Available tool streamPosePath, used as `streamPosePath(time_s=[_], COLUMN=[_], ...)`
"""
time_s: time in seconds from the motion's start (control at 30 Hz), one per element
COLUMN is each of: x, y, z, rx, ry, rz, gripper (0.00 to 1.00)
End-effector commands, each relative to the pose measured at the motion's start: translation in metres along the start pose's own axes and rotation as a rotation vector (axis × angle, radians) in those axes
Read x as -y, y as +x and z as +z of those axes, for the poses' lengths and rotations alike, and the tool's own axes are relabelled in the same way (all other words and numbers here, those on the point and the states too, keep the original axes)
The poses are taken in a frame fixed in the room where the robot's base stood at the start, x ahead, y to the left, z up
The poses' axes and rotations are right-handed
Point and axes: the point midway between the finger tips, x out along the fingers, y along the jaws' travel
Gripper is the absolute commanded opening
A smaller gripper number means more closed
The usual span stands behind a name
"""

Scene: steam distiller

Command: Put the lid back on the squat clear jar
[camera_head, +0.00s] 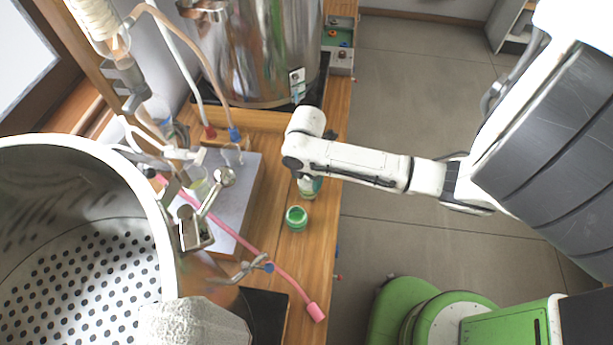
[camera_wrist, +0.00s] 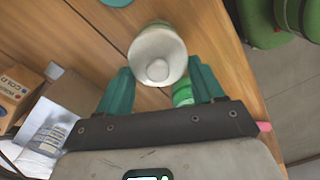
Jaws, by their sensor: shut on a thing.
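My gripper (camera_wrist: 160,84) has its two teal fingers on either side of a pale round lid (camera_wrist: 157,50) with a knob, and it is shut on it. In the head view my arm hides most of the fingers and the lid. A small clear and greenish jar (camera_head: 309,188) shows just under the gripper. A green piece beside the right finger (camera_wrist: 183,93) may be part of it. I cannot tell whether the lid touches the jar.
A small round green container (camera_head: 296,218) stands on the wooden bench near the gripper. A steel vessel (camera_head: 250,50) stands behind, and a perforated drum (camera_head: 80,270) stands at left. The bench edge and floor are at right.

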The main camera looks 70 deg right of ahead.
Motion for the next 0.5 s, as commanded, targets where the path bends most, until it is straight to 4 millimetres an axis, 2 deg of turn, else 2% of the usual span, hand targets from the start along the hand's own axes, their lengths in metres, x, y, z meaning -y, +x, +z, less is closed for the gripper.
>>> streamPosePath(time_s=[0.27, 0.3, 0.5], x=[0.0000, 0.0000, 0.0000], y=[0.0001, 0.0001, 0.0001], z=[0.0000, -0.0001, -0.0001], rx=[0.000, 0.000, 0.000], ry=[0.000, 0.000, 0.000], rz=[0.000, 0.000, 0.000], gripper=[0.39, 0.70, 0.89])
